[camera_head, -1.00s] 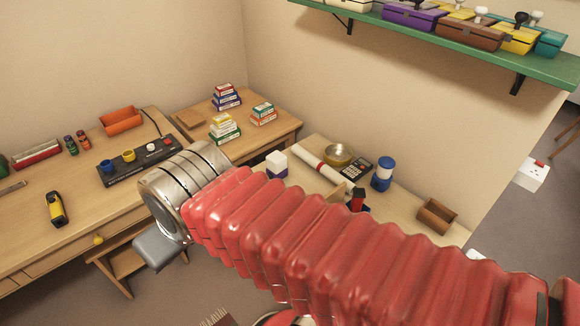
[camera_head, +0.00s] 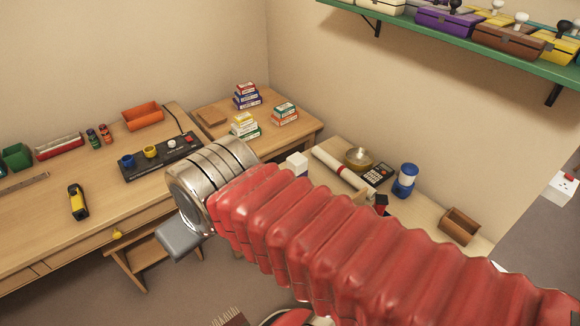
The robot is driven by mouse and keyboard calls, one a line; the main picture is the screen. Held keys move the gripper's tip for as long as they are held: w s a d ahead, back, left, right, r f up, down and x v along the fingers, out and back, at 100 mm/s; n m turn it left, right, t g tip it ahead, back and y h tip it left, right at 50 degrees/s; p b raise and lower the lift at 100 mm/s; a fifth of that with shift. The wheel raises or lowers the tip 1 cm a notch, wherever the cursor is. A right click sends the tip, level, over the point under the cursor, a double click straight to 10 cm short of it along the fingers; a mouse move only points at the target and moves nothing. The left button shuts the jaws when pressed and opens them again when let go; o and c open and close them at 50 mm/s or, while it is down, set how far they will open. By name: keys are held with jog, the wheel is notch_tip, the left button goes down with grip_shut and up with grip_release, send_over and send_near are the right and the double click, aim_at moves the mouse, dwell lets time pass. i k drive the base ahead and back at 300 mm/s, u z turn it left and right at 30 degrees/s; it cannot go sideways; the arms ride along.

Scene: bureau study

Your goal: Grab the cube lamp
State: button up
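A small white cube with a dark blue base, which looks like the cube lamp (camera_head: 297,162), stands on the right-hand wooden desk. My red arm hides its lower part. My gripper (camera_head: 180,240) shows only as a grey block below the silver wrist, in front of the left desk and well to the left of the cube. Its fingertips cannot be made out, so I cannot tell whether it is open or shut. No held thing shows.
Near the cube lie a rolled paper (camera_head: 340,170), a brass bowl (camera_head: 358,158), a calculator (camera_head: 377,173) and a blue-white cylinder (camera_head: 405,180). Stacked boxes (camera_head: 246,96) stand on the corner table. A green shelf (camera_head: 450,38) hangs above. The left desk (camera_head: 40,228) holds several items.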

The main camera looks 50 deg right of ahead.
aim_at(297, 162)
jog(key=i, duration=0.9)
jog(key=z, duration=0.05)
